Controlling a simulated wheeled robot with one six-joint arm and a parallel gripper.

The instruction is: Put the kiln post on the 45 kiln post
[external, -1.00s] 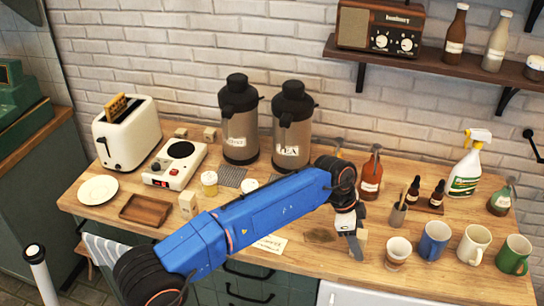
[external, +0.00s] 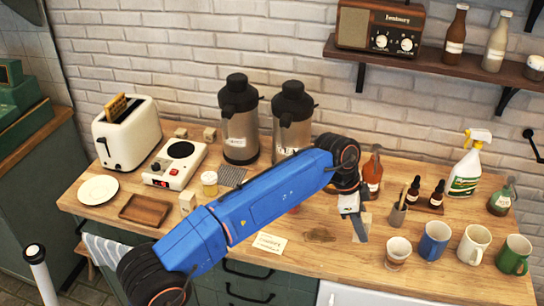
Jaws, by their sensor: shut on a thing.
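My gripper (external: 357,226) is over the right-middle of the wooden counter, fingers pointing down and shut. A pale beige block, the kiln post (external: 366,219), shows beside the fingers, partly hidden by them. Other small beige blocks stand on the counter: one kiln post (external: 187,203) beside the wooden tray, another (external: 180,132) by the toaster, and another (external: 209,134) left of the dispensers. Their markings are too small to read, so I cannot tell which is the 45 kiln post.
Mugs and cups (external: 435,241) line the right front. Dropper bottles (external: 412,190), a brush cup (external: 396,214) and an orange-brown bottle (external: 373,172) stand near my gripper. Two dispensers (external: 240,130) stand at the back. A wooden tray (external: 145,208) and plate (external: 98,189) lie left.

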